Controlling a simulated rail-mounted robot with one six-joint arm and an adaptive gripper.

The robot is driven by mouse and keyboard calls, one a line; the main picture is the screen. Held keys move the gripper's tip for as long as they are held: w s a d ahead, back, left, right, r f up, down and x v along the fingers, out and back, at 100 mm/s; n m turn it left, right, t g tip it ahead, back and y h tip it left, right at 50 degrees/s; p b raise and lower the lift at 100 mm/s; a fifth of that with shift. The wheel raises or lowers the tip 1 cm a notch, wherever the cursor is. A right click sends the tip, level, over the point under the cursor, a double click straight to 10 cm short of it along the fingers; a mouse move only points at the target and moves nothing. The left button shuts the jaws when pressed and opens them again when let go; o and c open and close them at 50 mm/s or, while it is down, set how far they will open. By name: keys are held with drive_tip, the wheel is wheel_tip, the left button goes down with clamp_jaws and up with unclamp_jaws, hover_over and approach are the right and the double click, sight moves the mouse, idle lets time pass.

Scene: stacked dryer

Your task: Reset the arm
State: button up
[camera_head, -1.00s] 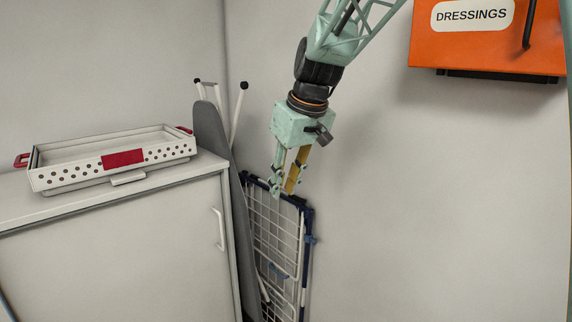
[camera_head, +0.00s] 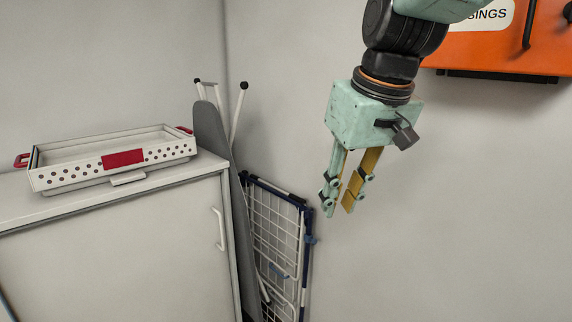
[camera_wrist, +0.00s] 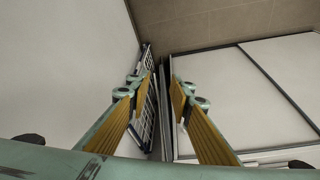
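My gripper (camera_head: 339,208) hangs from my arm in the middle right of the head view, fingers pointing down. It is in front of the bare wall, to the right of the drying rack, and touches nothing. Its two fingers with yellow inner pads stand apart with nothing between them. In the wrist view the gripper (camera_wrist: 161,90) also shows its fingers apart, with the rack and cabinet lying beyond them.
A folded drying rack (camera_head: 278,235) and a grey ironing board (camera_head: 212,135) lean in the corner. A white cabinet (camera_head: 120,260) bears a white tray (camera_head: 75,175) with red handles at left. An orange box (camera_head: 545,45) hangs upper right. The right wall below is clear.

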drive_tip(key=s+d+f+m, duration=0.1)
drive_tip(key=s+d, duration=0.2)
drive_tip(key=s, duration=0.6)
drive_tip(key=s+d+f+m+h, duration=0.1)
drive_tip(key=s+d, duration=0.3)
drive_tip(key=s, duration=0.5)
drive_tip(key=s+d+f+m, duration=0.2)
drive_tip(key=s+d, duration=0.1)
drive_tip(key=s, duration=0.7)
drive_tip(key=shift+d+f+h, duration=0.15)
drive_tip(key=shift+f+h, duration=0.15)
drive_tip(key=shift+f, duration=0.05)
drive_tip(key=shift+w, duration=0.1)
idle(1.0)
